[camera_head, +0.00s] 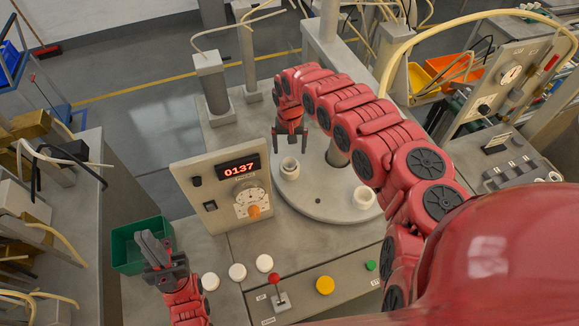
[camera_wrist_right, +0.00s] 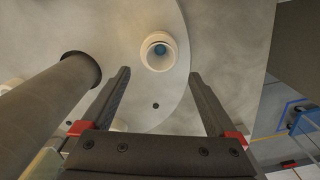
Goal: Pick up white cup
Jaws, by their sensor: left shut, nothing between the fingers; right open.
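A white cup (camera_head: 289,168) stands upright on the round grey turntable (camera_head: 325,207), near its left side. My right gripper (camera_head: 290,135) hangs above this cup, pointing down, open and empty. In the right wrist view a white cup (camera_wrist_right: 157,50) with a bluish inside shows beyond the two spread fingertips (camera_wrist_right: 159,75), apart from them. A second white cup (camera_head: 363,197) stands on the right part of the turntable. My left gripper (camera_head: 152,245) is shut and empty over the green bin (camera_head: 128,262).
A grey column (camera_head: 338,150) rises from the turntable behind the cups. A panel with a red 0137 display (camera_head: 239,168) stands left of it. In front are white discs (camera_head: 237,272), a red-knobbed lever (camera_head: 274,279), a yellow button (camera_head: 325,285) and a green button (camera_head: 370,265).

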